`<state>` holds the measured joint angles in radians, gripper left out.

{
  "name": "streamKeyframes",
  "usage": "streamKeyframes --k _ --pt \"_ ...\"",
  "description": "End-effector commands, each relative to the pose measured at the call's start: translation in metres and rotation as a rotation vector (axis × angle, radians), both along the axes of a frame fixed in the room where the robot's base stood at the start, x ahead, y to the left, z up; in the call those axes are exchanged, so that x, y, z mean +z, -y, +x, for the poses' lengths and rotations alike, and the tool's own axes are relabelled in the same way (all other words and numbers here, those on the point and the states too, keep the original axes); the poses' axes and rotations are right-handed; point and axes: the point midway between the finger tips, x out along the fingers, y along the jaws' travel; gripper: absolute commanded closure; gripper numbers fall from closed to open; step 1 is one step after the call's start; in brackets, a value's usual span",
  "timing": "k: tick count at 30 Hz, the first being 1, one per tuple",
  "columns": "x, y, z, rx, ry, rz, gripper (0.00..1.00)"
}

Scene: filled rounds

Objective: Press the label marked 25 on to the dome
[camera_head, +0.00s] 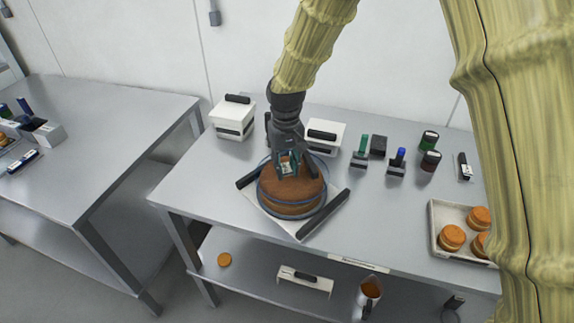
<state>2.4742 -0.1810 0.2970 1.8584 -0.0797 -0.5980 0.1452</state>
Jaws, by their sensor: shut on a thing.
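A clear dome (318,200) with a bluish rim covers a large brown round (285,198) on a pale square board near the front edge of the middle table. My gripper (288,167) points down at the top of the dome, in front of its back part. It is shut on a small pale piece with dark marks, which looks like the label; its number is too small to read. I cannot tell whether this piece touches the dome. My fingers hide part of the dome's top.
Dark bars (324,214) lie along the board's sides. White boxes (233,118) with black handles stand behind. Green (360,152) and blue (397,162) handled stamps and dark jars (430,160) stand to the right, with a tray (436,222) of small filled rounds beyond.

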Motion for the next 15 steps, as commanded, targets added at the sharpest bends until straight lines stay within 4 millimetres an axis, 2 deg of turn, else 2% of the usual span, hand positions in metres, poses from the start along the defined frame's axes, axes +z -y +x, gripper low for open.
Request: streamKeyframes --k 15 --pt "-0.0048 0.0000 0.0001 0.000 0.000 0.000 0.81"
